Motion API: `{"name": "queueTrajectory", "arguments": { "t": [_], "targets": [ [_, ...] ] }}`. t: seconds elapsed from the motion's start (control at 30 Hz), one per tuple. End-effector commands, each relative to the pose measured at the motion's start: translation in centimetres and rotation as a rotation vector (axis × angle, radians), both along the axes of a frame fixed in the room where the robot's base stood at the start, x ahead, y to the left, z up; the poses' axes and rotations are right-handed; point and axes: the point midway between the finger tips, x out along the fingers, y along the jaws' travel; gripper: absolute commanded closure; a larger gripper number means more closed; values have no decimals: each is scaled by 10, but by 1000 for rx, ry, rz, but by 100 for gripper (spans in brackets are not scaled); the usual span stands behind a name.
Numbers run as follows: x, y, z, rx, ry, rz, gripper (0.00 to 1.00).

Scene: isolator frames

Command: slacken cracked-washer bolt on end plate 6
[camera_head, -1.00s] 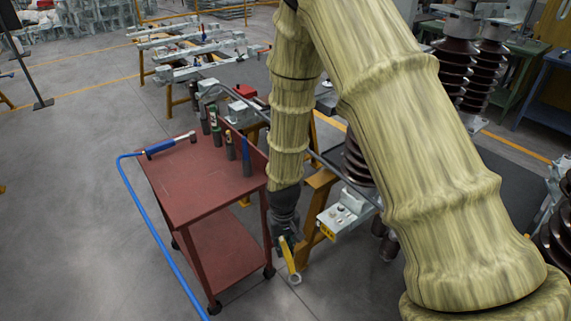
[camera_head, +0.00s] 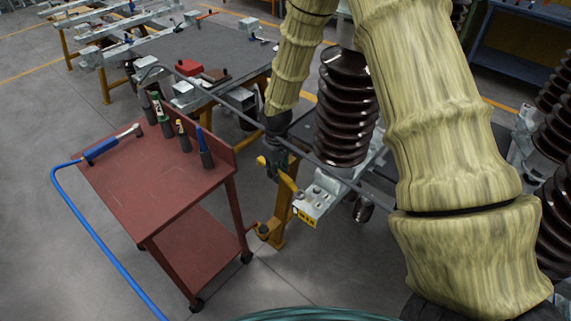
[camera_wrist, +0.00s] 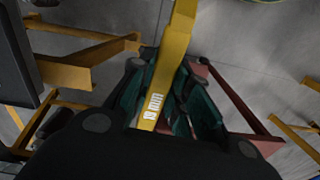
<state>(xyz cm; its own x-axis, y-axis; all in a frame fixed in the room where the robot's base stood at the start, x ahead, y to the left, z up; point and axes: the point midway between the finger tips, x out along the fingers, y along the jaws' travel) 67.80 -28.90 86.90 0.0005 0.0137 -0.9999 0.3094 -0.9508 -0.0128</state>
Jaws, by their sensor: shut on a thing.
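My gripper (camera_head: 277,162) is shut on a yellow wrench (camera_head: 288,182). The wrench tilts down to the right, and its far end is near the end plate; I cannot tell whether they touch. The wrist view shows the wrench (camera_wrist: 178,48) between my fingertips (camera_wrist: 170,104), with a white marking on it. The pale metal end plate (camera_head: 321,197) has bolt heads on top and a yellow label that is too small to read. It lies below and right of my gripper in the head view. I cannot make out a cracked washer.
A red trolley (camera_head: 135,178) stands left of my gripper, with a blue-handled tool (camera_head: 103,150) and several upright tools on it. A brown ribbed insulator (camera_head: 345,110) rises behind the end plate. Yellow supports (camera_head: 280,222) stand below. Floor is clear at far left.

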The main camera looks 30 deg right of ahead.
Motion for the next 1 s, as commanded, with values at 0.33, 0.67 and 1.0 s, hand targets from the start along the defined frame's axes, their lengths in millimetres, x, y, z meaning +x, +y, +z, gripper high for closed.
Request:
{"name": "queueTrajectory", "arguments": {
  "t": [0.33,0.67,1.0],
  "targets": [
    [14,-38,1,-11,1,79,100],
    [13,-37,-22,-11,1,79,100],
    [13,-37,-34,-12,-1,78,100]
  ]
}}
